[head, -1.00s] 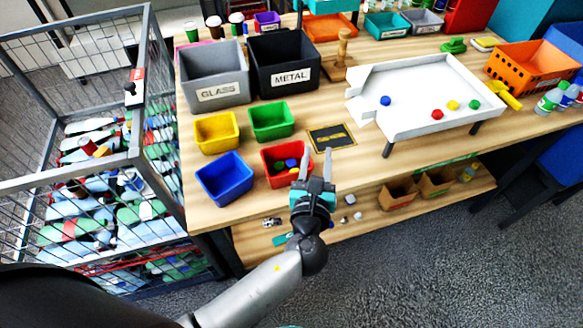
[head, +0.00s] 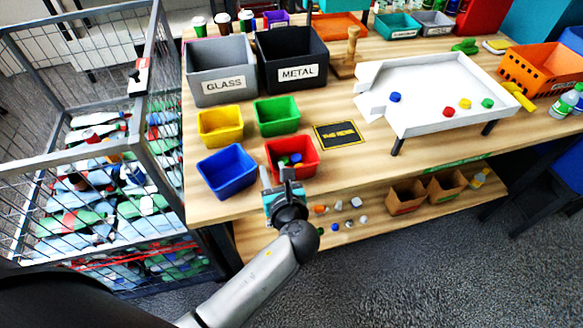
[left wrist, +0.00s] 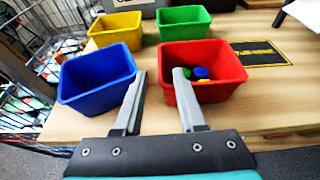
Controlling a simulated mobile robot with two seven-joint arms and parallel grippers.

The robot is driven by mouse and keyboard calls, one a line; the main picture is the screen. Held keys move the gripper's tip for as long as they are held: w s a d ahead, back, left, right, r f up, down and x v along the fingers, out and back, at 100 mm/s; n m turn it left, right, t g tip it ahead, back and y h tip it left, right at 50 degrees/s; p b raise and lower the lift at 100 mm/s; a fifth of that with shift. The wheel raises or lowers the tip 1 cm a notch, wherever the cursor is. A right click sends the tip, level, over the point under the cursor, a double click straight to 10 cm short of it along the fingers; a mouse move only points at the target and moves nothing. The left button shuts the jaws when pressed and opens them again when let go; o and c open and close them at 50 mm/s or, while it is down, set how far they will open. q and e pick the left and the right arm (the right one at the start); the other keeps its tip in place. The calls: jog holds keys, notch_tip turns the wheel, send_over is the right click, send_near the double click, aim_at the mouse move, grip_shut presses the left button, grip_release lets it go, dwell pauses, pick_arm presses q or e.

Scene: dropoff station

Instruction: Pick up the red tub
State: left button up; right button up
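The red tub (head: 306,165) stands upright near the front edge of the table, with a few small coloured pieces in it; it also shows in the left wrist view (left wrist: 225,92). My left gripper (head: 276,172) is at the tub's near left corner, empty. In the left wrist view my left gripper (left wrist: 160,73) has its fingers apart: one overlaps the tub's left part, the other is by the gap beside the blue tub (left wrist: 92,80). I cannot tell whether either finger touches the tub. My right gripper is not in view.
A yellow tub (head: 221,133) and a green tub (head: 277,122) stand behind. Grey (head: 222,92) and black (head: 295,82) bins are farther back. A black mat (head: 339,135) lies right of the red tub. A white tray (head: 425,122) stands farther right, a wire cage (head: 145,150) left.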

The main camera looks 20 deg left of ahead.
pick_arm(q)
jog(key=shift+w+a+f+b, duration=0.3)
jog(key=shift+w+a, duration=0.05)
jog(key=shift+w, duration=0.2)
jog(key=b+x, duration=0.3)
jog(key=shift+w+a+f+b, duration=0.1)
jog(key=shift+w+f+b, duration=0.1)
jog(key=shift+w+b, duration=0.15)
jog(key=shift+w+a+f+b, duration=0.1)
jog(key=shift+w+a+b, duration=0.35)
jog(key=shift+w, duration=0.1)
jog(key=shift+d, duration=0.1)
grip_shut()
dwell(0.6)
